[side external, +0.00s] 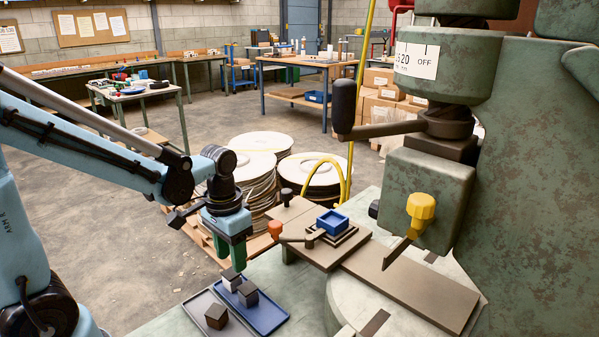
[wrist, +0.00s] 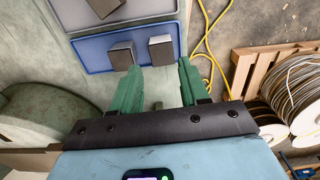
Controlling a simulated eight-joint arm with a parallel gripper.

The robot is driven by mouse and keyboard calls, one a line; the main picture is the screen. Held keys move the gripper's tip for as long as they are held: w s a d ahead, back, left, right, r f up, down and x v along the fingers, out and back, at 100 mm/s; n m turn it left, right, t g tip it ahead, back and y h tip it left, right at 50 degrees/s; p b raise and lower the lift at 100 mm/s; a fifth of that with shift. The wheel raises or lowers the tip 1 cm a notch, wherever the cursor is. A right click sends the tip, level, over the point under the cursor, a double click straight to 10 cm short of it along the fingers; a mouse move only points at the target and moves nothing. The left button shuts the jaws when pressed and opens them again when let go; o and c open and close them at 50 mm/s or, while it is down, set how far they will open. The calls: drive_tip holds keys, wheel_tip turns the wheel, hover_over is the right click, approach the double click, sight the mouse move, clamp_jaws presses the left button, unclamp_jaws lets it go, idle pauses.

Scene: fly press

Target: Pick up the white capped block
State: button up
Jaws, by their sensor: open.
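My gripper (side external: 232,258) has green fingers pointing down above this block. In the wrist view my gripper (wrist: 159,70) is open, with the block just beyond and between the fingertips. Nothing is held. A darker block (side external: 248,294) stands beside it on the same tray, close to one finger in the wrist view (wrist: 122,55).
A brown block (side external: 216,316) sits on a grey tray (side external: 199,303) alongside the blue tray. The fly press (side external: 515,170) stands at the right, with a small blue bin (side external: 332,222) on its plate. Stacked round discs (side external: 262,142) stand behind my gripper.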

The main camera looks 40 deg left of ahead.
sight(234, 275)
drive_tip(key=shift+a+f, duration=0.15)
drive_tip(key=shift+f, duration=2.45)
drive_tip(key=c, duration=0.8)
drive_tip(key=shift+w+r, duration=0.1)
drive_tip(key=shift+r, duration=0.1)
